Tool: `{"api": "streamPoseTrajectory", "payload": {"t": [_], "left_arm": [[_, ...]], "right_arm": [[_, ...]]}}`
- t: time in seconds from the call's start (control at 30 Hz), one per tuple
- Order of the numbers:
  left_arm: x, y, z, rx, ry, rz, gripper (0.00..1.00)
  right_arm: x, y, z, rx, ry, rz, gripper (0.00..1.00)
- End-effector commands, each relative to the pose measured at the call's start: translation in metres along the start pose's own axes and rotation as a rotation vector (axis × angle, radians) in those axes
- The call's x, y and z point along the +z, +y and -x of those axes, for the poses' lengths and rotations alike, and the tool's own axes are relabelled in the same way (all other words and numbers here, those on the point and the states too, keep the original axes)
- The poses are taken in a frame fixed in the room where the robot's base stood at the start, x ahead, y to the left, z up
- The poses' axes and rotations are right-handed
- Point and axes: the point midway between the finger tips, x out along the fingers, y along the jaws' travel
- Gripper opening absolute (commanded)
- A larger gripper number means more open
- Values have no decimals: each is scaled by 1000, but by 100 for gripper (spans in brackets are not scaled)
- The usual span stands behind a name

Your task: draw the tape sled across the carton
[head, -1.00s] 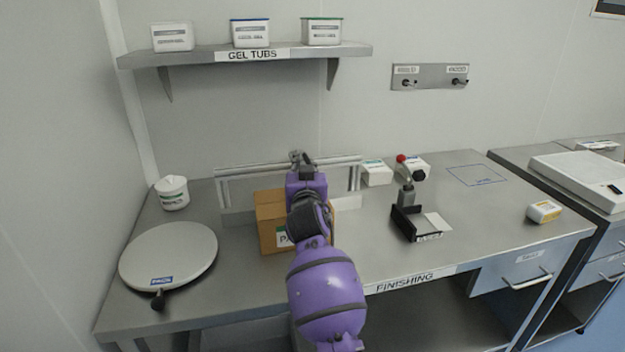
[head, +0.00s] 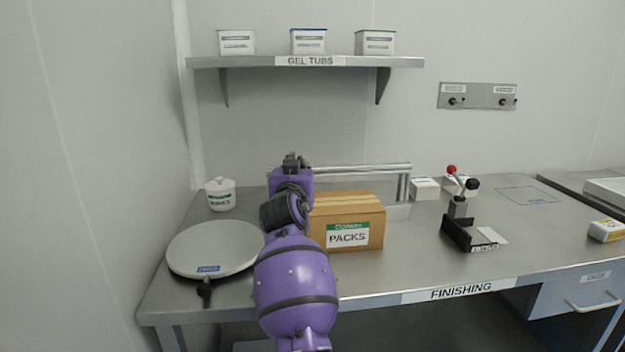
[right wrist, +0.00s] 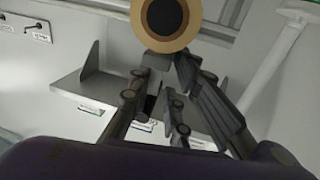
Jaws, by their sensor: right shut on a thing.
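The brown carton (head: 347,225) stands on the steel bench with a green-and-white PACKS label facing me. Pale lengthwise bands run along its top. My right gripper (head: 292,160) is at the carton's left end, higher than its top, beside the metal rail (head: 370,168). In the right wrist view, a tan tape roll (right wrist: 167,45) with a dark core sits just beyond the fingertips. My right gripper (right wrist: 168,66) is shut on a grey part below the roll, which I take as the tape sled. In the head view my arm hides the sled. My left gripper is not in view.
A round pale turntable (head: 215,248) and a white lidded jar (head: 220,194) are at the left. A black stand with a red-knobbed lever (head: 462,222) is right of the carton, near white tubs (head: 425,188). A shelf (head: 400,62) hangs above.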

Motion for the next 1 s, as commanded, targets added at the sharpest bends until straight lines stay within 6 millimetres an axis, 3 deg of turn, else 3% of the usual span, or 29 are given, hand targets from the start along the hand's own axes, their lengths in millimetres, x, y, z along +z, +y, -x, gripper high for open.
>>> {"api": "streamPoseTrajectory", "payload": {"t": [0.2,0.6,0.63,0.73,1.0], "left_arm": [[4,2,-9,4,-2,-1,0],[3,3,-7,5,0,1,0],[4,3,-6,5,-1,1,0],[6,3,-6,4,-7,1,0],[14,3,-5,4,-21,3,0]], "right_arm": [[3,-16,3,1,-3,6,0],[1,-19,4,2,-2,6,0],[1,-19,4,2,-2,6,19],[1,-19,4,2,-2,5,31],[0,-19,4,0,-1,2,31]]}}
